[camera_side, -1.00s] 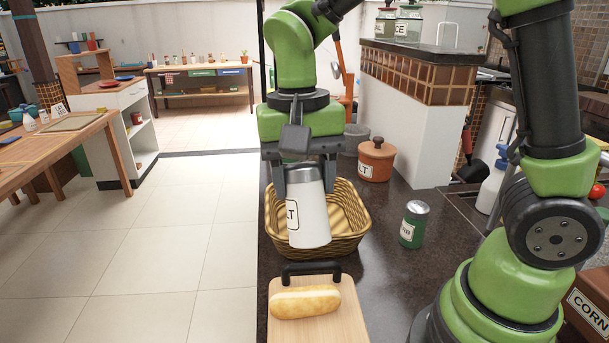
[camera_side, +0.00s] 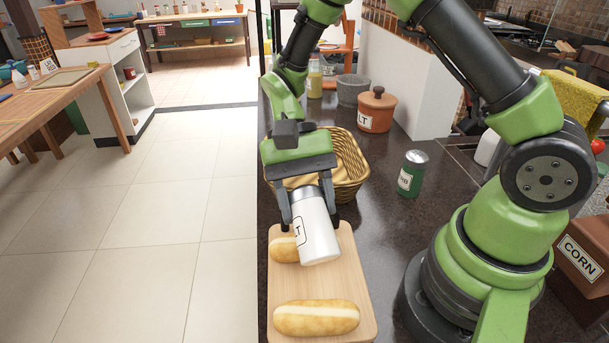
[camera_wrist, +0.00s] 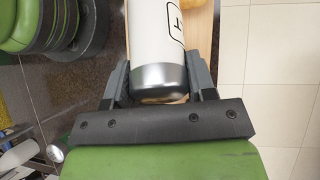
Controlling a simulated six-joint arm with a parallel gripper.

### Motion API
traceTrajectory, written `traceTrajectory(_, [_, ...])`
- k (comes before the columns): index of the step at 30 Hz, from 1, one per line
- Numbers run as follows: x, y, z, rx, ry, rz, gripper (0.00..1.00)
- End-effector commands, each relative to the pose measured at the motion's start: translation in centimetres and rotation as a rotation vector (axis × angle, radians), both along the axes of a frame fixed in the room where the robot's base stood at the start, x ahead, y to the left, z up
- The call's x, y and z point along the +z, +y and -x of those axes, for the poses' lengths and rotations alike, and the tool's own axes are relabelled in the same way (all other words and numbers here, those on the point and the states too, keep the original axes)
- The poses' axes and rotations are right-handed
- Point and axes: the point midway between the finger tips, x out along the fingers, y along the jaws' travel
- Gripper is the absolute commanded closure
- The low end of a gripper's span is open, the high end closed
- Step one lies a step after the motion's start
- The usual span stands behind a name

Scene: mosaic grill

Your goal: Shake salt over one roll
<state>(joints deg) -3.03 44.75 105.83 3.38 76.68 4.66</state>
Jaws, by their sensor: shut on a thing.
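My gripper (camera_side: 311,220) is shut on a white salt shaker (camera_side: 318,238) with a silver metal cap. The shaker is tilted and sits above the far part of a wooden cutting board (camera_side: 355,272). In the side view it partly hides one roll (camera_side: 284,249) on the board. A second roll (camera_side: 317,318) lies nearer the camera on the board, fully visible. In the wrist view the shaker (camera_wrist: 155,35) is between the jaws of my gripper (camera_wrist: 160,80), with its metal end toward the palm. I cannot see any salt grains.
A wicker basket (camera_side: 350,170) stands behind the board, close to my gripper. A green-labelled shaker (camera_side: 412,173) and a lidded clay pot (camera_side: 376,109) stand on the dark counter to the right. The counter's left edge borders open floor.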

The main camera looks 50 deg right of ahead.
Motion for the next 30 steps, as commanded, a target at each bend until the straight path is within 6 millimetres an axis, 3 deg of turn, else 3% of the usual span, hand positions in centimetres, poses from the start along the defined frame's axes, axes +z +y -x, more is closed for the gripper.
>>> traceTrajectory(7, [-3.0, 0.5, 0.7, -0.002, 0.114, -0.084, 0.76])
traceTrajectory(21, [-1.9, 0.7, 1.0, 0.0, 0.526, -0.398, 0.76])
traceTrajectory(30, [-1.4, 0.7, 1.0, 0.001, 0.674, -0.509, 0.76])
